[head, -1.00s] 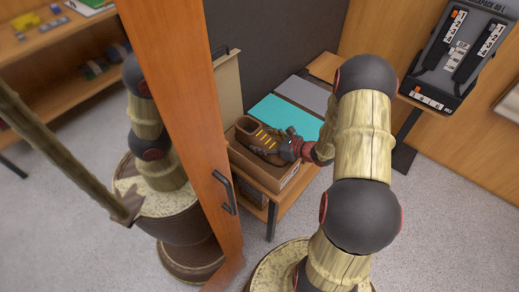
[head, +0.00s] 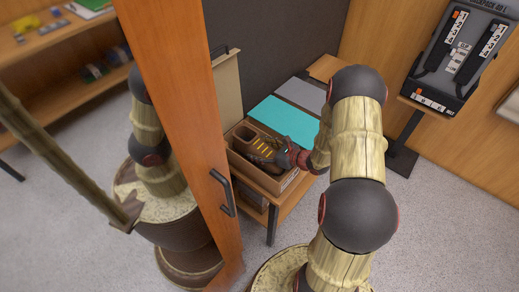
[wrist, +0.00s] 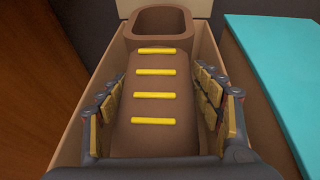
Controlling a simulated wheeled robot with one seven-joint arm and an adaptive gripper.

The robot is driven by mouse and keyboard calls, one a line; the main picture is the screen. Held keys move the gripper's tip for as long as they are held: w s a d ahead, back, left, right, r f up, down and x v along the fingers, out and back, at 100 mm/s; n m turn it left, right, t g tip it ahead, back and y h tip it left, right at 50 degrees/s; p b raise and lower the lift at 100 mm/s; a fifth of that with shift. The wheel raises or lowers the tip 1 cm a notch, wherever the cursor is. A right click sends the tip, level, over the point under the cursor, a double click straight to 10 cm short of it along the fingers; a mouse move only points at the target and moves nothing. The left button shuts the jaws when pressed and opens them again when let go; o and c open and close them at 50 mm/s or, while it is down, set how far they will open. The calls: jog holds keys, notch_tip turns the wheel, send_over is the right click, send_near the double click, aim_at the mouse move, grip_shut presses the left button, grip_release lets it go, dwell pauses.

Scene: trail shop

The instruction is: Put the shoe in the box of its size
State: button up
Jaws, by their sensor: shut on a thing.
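A brown shoe (head: 264,150) with yellow lace bars sits inside an open cardboard box (head: 264,180) on a low wooden bench. In the wrist view the shoe (wrist: 155,85) lies lengthwise between the box walls (wrist: 226,85), its ankle opening at the far end. My gripper (head: 290,157) is at the shoe's near end, its fingers (wrist: 163,115) on both sides of the shoe and shut on it, down within the box. The shoe's sole and the box floor are hidden, so I cannot tell whether they touch. No size mark is readable on the shoe or box.
A teal panel (head: 284,121) and a grey panel (head: 303,95) lie beside the box on the bench. An orange wooden door or panel with a dark handle (head: 222,192) stands close on the left. A backpack display (head: 462,50) is at the right.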

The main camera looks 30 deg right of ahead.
jog(key=shift+f, duration=0.3)
jog(key=o, duration=1.3)
jog(key=shift+o, duration=0.2)
jog(key=shift+r, duration=0.3)
jog(key=p+v, duration=0.1)
jog(key=v, duration=0.2)
jog(key=p+v, duration=0.1)
jog(key=v, duration=0.3)
jog(key=p+v, duration=0.1)
jog(key=v, duration=0.3)
jog(key=shift+r+p, duration=0.3)
jog(key=shift+s+d+r, duration=0.15)
jog(key=shift+s+d, duration=0.05)
jog(key=shift+s, duration=0.25)
